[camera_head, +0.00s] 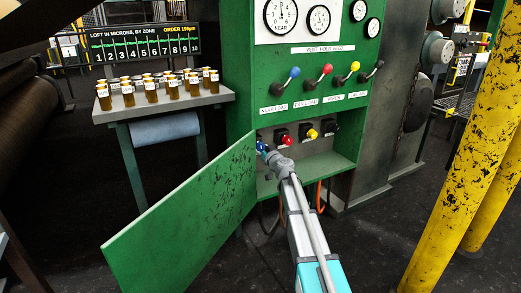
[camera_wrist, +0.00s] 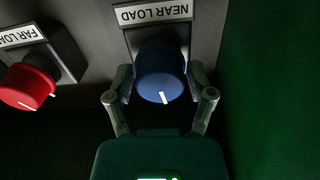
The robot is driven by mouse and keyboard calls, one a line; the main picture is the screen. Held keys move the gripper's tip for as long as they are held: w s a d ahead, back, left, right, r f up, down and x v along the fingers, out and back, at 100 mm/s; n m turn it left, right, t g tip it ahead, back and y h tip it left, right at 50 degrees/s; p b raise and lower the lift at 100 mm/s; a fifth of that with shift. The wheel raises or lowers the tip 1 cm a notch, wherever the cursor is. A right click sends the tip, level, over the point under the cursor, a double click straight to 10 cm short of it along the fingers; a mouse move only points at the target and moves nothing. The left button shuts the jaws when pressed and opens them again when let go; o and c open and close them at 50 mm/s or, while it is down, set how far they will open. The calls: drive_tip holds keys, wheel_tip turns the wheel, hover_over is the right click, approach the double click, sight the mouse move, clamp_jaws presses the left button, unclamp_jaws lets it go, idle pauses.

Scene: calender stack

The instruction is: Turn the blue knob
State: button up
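The blue knob (camera_wrist: 160,75) sits on the grey panel under the label NEAR LOAD (camera_wrist: 154,12), which appears upside down in the wrist view. Its white pointer mark faces the bottom of that view, slightly right. My gripper (camera_wrist: 160,92) has one finger on each side of the knob, close to its sides. The fingers are spread apart, and I cannot see firm contact. In the head view, my gripper (camera_head: 268,152) reaches into the open green cabinet at the blue knob (camera_head: 261,146), which it partly hides.
A red knob (camera_wrist: 27,87) labelled FAR LOAD is beside it. A yellow knob (camera_head: 312,134) is further right. Coloured levers (camera_head: 288,77) stick out above. The open green door (camera_head: 190,215) stands left of my arm. Yellow posts (camera_head: 468,150) stand at right.

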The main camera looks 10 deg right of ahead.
drive_tip(key=c, duration=0.6)
drive_tip(key=shift+m, duration=3)
drive_tip(key=o, duration=1.1)
drive_tip(key=shift+o, duration=0.2)
drive_tip(key=shift+s, duration=0.15)
